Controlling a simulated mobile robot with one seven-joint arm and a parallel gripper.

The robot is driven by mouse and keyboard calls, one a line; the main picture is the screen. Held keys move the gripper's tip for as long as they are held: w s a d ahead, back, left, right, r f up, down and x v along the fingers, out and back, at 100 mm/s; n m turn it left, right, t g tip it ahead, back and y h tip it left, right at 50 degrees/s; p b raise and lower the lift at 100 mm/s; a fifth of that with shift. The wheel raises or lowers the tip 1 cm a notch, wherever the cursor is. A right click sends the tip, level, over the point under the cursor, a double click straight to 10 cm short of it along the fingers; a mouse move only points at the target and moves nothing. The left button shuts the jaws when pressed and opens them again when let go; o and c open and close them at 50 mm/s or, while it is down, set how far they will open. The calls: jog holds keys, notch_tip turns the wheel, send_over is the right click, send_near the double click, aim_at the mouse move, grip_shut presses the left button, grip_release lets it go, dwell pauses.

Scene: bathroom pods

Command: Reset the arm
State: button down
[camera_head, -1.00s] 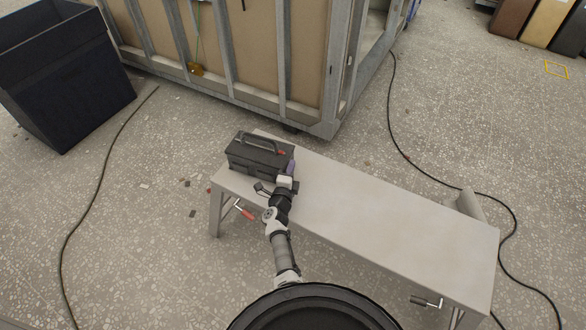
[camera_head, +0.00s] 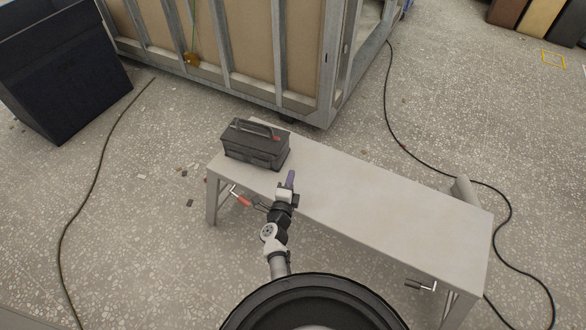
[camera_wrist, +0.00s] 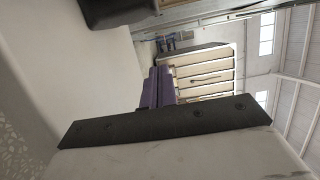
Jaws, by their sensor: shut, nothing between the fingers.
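My gripper (camera_head: 290,180) shows purple fingertips in the head view, at the near edge of the grey bench. It is shut and empty, a short way to the lower right of the black toolbox, and apart from it. My arm is folded in close to my base. In the wrist view the purple fingers of my gripper (camera_wrist: 158,88) show beyond a dark bracket, which partly hides them.
The black toolbox (camera_head: 255,150) stands on the left end of the grey bench (camera_head: 385,205). A dark bin (camera_head: 62,75) is at the upper left. A framed pod wall (camera_head: 270,55) stands behind. Cables (camera_head: 92,185) cross the floor.

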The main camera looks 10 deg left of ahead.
jog(key=shift+s, duration=0.5)
